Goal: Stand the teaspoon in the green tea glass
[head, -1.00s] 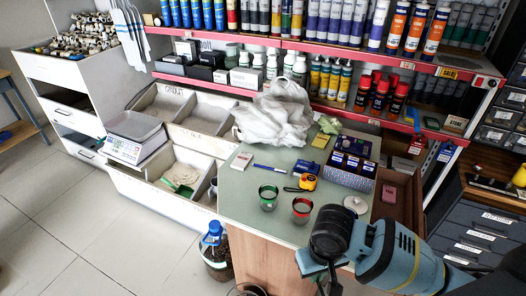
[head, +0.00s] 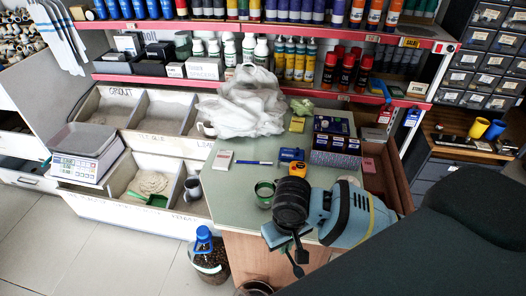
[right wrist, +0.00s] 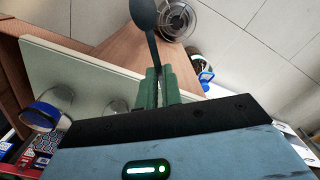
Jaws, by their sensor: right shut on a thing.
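The green tea glass (head: 264,194) stands upright on the counter near its front left edge, just left of my right wrist. My right gripper (head: 293,254) is at the counter's front edge, nearer the camera than the glass. In the right wrist view its fingers (right wrist: 160,88) are shut on the handle of the dark teaspoon (right wrist: 145,18), whose bowl points away from the fingers. The spoon is clear of the glass. Two see-through glasses show left of the fingers there, one (right wrist: 62,96) farther out; I cannot tell their colours. My left gripper is not in view.
The counter (head: 222,190) also holds a crumpled white bag (head: 240,105), a blue pen (head: 254,163), a yellow tape measure (head: 298,167) and a box of dark packs (head: 335,160). Bins and a scale (head: 80,150) stand left. A bucket (head: 208,258) stands on the floor.

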